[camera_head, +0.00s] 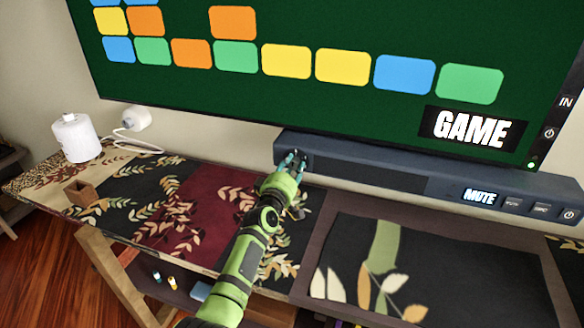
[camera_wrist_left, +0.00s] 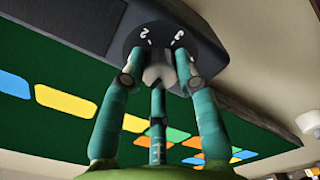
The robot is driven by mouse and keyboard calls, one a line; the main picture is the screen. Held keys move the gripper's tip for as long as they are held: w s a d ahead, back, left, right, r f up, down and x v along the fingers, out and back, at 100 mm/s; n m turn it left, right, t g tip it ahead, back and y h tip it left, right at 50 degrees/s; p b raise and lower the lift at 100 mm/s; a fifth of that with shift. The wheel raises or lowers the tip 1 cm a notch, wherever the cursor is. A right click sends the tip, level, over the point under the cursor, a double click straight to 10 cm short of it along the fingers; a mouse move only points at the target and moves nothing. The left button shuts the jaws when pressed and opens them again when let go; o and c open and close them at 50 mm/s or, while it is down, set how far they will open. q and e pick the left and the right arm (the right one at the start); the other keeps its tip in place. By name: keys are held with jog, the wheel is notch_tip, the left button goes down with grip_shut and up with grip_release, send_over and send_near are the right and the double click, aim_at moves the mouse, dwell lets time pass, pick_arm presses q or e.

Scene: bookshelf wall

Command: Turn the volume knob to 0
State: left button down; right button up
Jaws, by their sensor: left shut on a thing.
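The grey volume knob (camera_wrist_left: 158,68) sits on a dark round dial face (camera_wrist_left: 146,38) at the left end of the dark soundbar (camera_head: 370,178). White numerals and tick marks show around the knob in the left wrist view; I cannot read them all with certainty. My left gripper (camera_head: 292,160) reaches the dial from the front in the head view. In the left wrist view, the teal fingers of the left gripper (camera_wrist_left: 158,80) are shut around the knob. Fingers partly hide the knob and dial. My right gripper is not in view.
A large screen (camera_head: 330,90) with coloured tiles and a GAME label (camera_head: 472,127) hangs just above the soundbar. The soundbar's right end has a MUTE display (camera_head: 480,196) and buttons.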

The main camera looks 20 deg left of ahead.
pick_arm(q)
jog(key=shift+d+f+n, duration=0.15)
jog(key=shift+n, duration=0.25)
jog(key=c, duration=0.9)
grip_release()
jog(key=s, duration=1.2)
jog(key=shift+a, duration=0.2)
